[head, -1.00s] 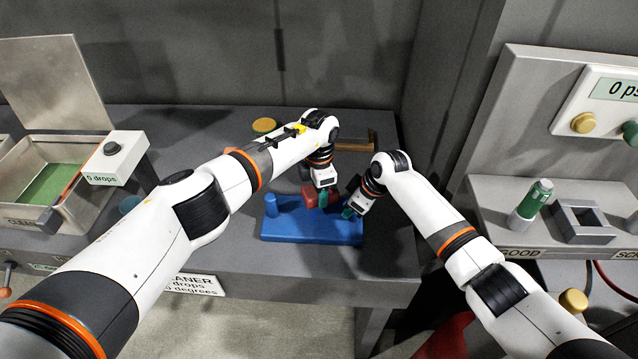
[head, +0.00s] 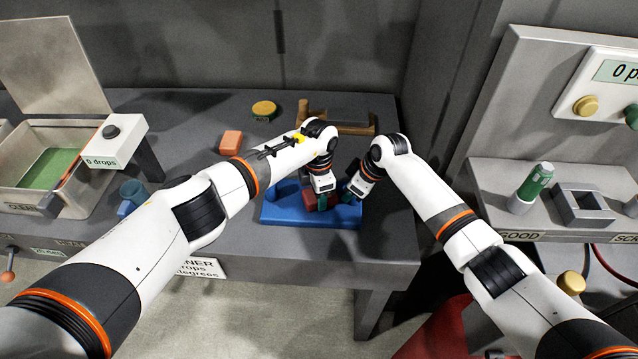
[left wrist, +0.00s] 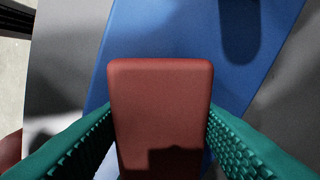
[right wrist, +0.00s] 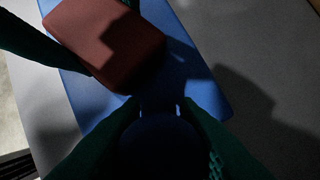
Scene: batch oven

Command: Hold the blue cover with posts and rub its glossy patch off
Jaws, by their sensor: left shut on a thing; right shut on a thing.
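The blue cover (head: 285,215) lies flat on the grey bench, with blue posts rising from its plate. My left gripper (head: 320,204) is shut on a dark red block (left wrist: 160,110), held over the front middle of the cover. Whether the block touches the plate I cannot tell. My right gripper (head: 350,196) is shut on a blue post (right wrist: 158,140) at the cover's right end. The red block (right wrist: 105,40) also shows close beside it in the right wrist view. No glossy patch can be made out; the block and grippers hide part of the plate.
A blue mug (head: 131,196) stands left, near an open metal basin (head: 20,197). A fixture shelf (head: 480,175) is at right.

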